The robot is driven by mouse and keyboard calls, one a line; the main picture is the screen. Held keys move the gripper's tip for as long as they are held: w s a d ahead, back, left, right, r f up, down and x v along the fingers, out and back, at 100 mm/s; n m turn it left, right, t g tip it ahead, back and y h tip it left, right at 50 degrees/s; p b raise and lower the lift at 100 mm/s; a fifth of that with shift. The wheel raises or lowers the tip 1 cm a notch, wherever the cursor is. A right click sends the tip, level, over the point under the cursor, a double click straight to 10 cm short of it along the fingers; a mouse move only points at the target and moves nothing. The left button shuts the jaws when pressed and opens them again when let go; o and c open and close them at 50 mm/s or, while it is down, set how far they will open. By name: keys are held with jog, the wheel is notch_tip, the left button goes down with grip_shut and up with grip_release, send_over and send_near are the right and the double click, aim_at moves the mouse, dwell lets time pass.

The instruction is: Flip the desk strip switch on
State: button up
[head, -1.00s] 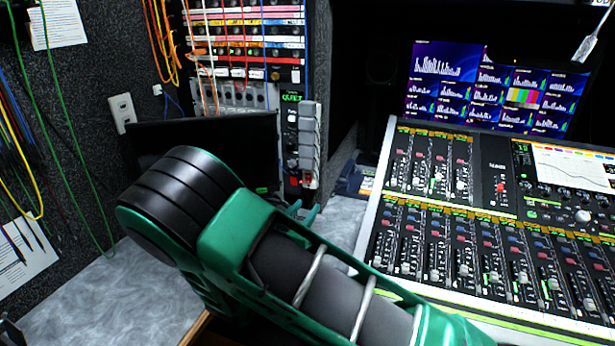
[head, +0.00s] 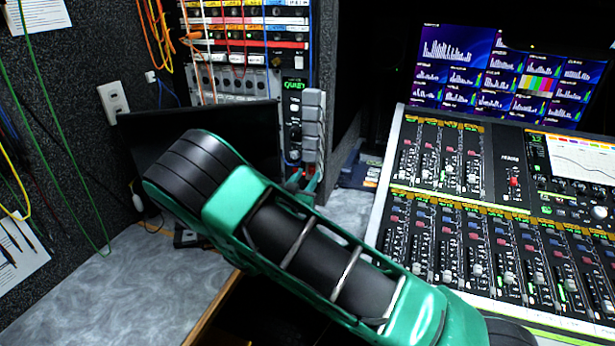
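The desk strip (head: 313,118) stands upright at the back of the desk, right of the dark monitor. It has a row of grey plug blocks and a black face with a small green-lit label at its top. A small red part, seemingly its switch, shows near its foot, partly hidden by my gripper. My gripper (head: 304,183) shows only as small teal fingertips behind my arm, at the strip's lower end. I cannot tell whether it touches the strip, how far its fingers are apart, or the switch's position.
A dark monitor (head: 205,140) stands left of the strip. The mixing console (head: 470,215) fills the right side, with lit screens (head: 500,80) behind it. A patch rack (head: 245,40) with hanging cables is at the back. The grey desk top (head: 100,290) is clear at front left.

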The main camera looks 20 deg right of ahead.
jog(key=shift+x, duration=0.95)
grip_shut()
